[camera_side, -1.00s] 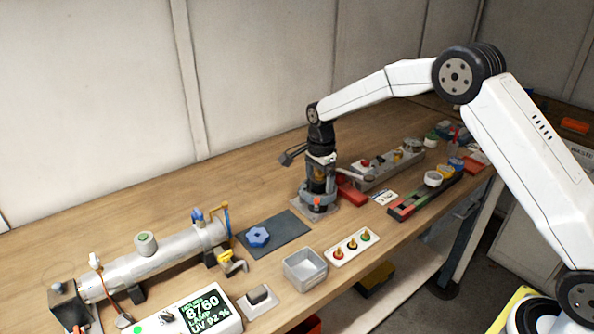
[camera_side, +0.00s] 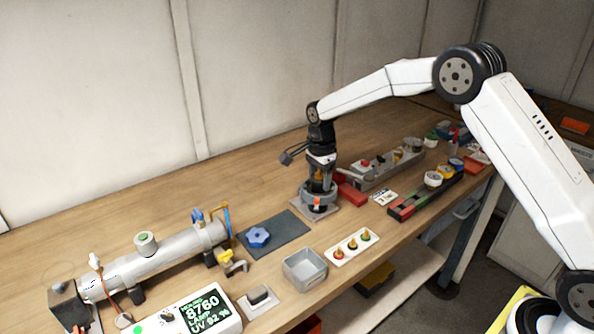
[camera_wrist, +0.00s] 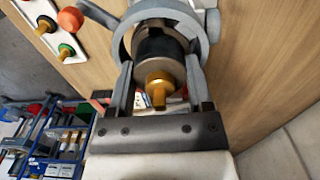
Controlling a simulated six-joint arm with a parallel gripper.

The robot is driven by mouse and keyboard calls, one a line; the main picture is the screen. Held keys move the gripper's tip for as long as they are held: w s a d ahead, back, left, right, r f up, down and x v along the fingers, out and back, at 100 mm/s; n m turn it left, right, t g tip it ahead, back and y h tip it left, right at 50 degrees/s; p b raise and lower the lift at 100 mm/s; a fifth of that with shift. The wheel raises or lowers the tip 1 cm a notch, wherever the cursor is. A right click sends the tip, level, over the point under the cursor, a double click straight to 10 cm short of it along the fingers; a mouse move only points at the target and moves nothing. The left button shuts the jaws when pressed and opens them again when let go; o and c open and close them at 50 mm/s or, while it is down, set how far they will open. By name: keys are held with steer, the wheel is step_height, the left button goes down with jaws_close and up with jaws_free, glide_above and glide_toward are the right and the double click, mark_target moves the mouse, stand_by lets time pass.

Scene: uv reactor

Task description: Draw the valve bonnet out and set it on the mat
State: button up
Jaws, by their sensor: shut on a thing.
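My gripper (camera_wrist: 160,95) points down at the grey valve body (camera_side: 320,208), which stands on a pale base plate. In the wrist view its two fingers are shut on the valve bonnet (camera_wrist: 160,72), a round metal piece with a brass stem toward the camera. The grey ring of the valve body (camera_wrist: 118,45) surrounds the dark bore beyond the bonnet. How deep the bonnet sits in the bore cannot be told. The dark mat (camera_side: 290,226) lies to the left of the valve body, with a blue handwheel (camera_side: 258,237) on it.
A white tray with several coloured, brass-tipped pieces (camera_side: 352,246) and an empty grey bin (camera_side: 305,268) stand toward the front. The reactor tube (camera_side: 165,255) lies left of the mat.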

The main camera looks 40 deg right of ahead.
mark_target(319, 182)
steer(key=shift+r, duration=0.6)
steer(key=shift+r, duration=0.7)
steer(key=shift+r, duration=0.75)
steer(key=shift+r, duration=0.85)
steer(key=shift+s+a+r+n, duration=0.2)
steer(key=shift+s+a+n, duration=0.55)
steer(key=shift+n, duration=0.35)
steer(key=s+a+n, duration=0.7)
steer(key=s+n, duration=0.5)
steer(key=n, duration=0.3)
steer(key=shift+s+r+n, duration=0.2)
steer(key=shift+r+n, duration=0.15)
steer(key=shift+n, duration=0.05)
